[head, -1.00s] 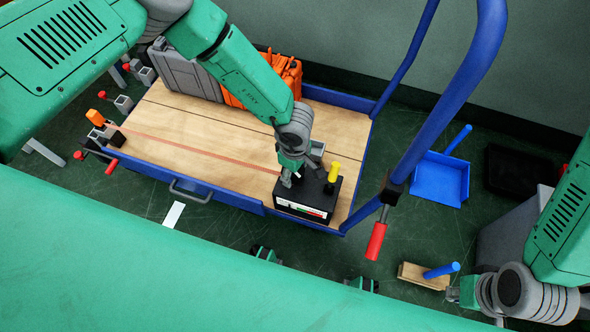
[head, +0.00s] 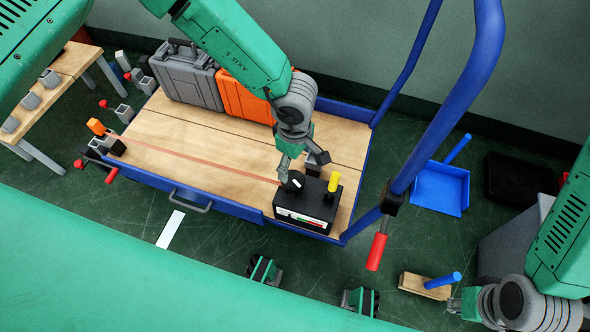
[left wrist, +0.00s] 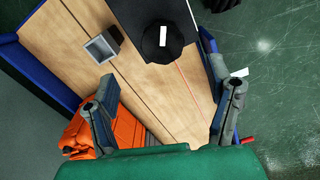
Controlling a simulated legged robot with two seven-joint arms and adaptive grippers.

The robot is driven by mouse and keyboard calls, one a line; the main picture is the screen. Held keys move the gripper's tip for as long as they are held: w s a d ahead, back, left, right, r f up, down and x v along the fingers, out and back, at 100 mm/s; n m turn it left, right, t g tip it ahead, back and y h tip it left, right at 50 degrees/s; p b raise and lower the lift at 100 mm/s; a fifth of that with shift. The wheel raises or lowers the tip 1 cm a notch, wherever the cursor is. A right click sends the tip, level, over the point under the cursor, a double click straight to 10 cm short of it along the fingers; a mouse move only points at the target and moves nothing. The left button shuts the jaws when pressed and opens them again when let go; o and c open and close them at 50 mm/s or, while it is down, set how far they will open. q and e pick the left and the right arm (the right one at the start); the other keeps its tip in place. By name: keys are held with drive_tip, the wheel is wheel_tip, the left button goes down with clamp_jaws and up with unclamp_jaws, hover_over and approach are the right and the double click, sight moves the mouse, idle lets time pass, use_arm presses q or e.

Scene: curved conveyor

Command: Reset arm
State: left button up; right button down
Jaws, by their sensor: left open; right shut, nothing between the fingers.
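My left gripper (head: 302,163) hangs open and empty just above and behind a black box with a black knob and a yellow knob (head: 308,212). In the left wrist view its two fingers (left wrist: 164,96) are spread wide, with the black round knob (left wrist: 161,42) beyond them and nothing between them. My right gripper (head: 455,305) is at the lower right, shut and empty, close to a wooden block with a blue handle (head: 426,287).
The box stands on a wooden-topped blue cart (head: 190,150). A grey case (head: 187,78) and an orange case (head: 246,95) stand at its back. A blue handrail (head: 455,90) rises at its right. The cart's middle is clear.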

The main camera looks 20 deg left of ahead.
use_arm(q)
drive_tip(key=shift+r, duration=0.95)
